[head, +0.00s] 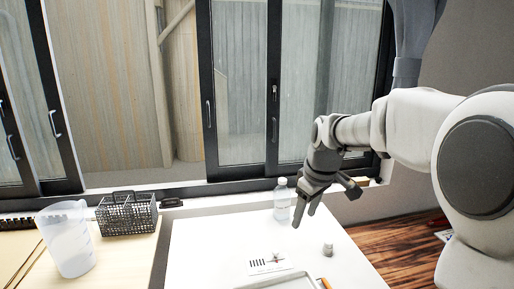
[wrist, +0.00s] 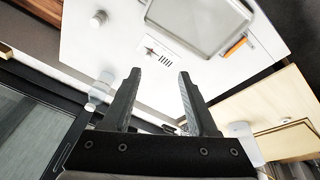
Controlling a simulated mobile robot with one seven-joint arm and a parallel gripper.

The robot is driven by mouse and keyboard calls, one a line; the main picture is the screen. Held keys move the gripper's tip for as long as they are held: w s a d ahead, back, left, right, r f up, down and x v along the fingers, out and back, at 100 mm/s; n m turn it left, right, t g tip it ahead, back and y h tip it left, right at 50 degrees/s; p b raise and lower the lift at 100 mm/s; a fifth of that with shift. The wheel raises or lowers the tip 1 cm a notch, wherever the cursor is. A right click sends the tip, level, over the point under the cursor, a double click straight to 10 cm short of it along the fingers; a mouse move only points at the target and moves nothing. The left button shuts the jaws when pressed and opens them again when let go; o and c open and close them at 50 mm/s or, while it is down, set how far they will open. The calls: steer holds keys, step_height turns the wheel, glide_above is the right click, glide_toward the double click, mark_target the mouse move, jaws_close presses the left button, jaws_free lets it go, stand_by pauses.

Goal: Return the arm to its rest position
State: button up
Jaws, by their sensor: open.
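My gripper (head: 305,208) is open and empty. In the head view it hangs at the end of my arm above the white table (head: 205,240), in front of the window. In the wrist view my gripper (wrist: 158,75) shows two dark fingers spread apart with nothing between them. The arm reaches in from the right of the head view, bent down at the wrist.
A clear bottle (head: 282,200) stands near the gripper. A small grey-white object (head: 327,249), a printed card (head: 268,262) and a metal tray (wrist: 200,22) are on the table. A plastic beaker (head: 69,240) and a black basket (head: 127,214) are at left.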

steer(key=s+d+r+m+t+h, duration=0.1)
steer(key=s+m, duration=0.7)
steer(key=s, duration=1.8)
steer(key=shift+s+d+r+t, duration=0.4)
steer(key=shift+d+t, duration=0.2)
steer(key=shift+t, duration=0.2)
